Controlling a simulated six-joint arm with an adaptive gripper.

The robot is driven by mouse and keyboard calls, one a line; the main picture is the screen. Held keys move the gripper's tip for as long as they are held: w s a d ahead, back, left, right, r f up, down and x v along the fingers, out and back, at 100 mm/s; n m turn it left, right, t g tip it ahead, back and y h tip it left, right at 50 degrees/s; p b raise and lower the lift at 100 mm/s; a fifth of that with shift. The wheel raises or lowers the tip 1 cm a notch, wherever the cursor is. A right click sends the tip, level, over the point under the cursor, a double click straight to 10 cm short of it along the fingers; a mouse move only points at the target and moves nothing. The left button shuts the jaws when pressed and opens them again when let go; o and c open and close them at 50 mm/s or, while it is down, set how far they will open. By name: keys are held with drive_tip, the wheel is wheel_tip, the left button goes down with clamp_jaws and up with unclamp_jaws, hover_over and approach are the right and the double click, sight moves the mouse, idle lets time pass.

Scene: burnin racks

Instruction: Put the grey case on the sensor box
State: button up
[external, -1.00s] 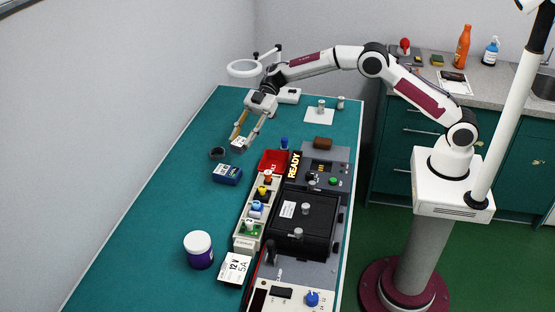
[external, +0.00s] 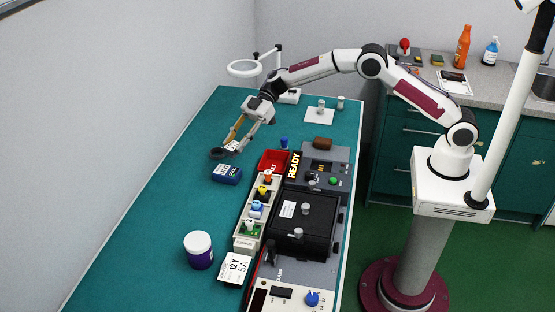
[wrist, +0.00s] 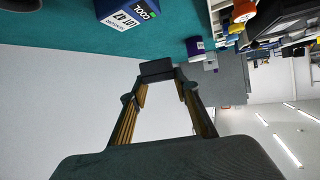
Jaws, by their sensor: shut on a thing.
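My gripper (external: 233,145) is shut on a small dark grey case (wrist: 156,70) with a pale top, held between the fingertips. In the external view the case (external: 232,146) is above the green table, close behind a blue box and beside a dark round dish. The blue box (external: 227,175), which I take to be the sensor box, sits on the table in front of the gripper. Its label reads "LOT 47" and "COOL" in the wrist view (wrist: 126,12). The gap between case and table cannot be told exactly.
The dark round dish (external: 217,153) stands left of the gripper. A red bin (external: 273,161) and a rack of coloured parts (external: 244,243) lie to the right. A purple jar (external: 198,250) stands nearer the front. The left part of the green table (external: 150,220) is clear.

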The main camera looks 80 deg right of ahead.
hover_over(238, 169)
drive_tip(key=shift+f, duration=2.15)
drive_tip(key=shift+s, duration=0.1)
drive_tip(key=shift+f, duration=1.85)
drive_tip(key=shift+f, duration=0.1)
drive_tip(key=o, duration=1.1)
drive_tip(key=shift+s+d+r, duration=0.1)
drive_tip(key=shift+d+r, duration=0.2)
drive_tip(key=shift+d, duration=0.05)
drive_tip(key=v, duration=1.1)
drive_tip(key=shift+d, duration=0.1)
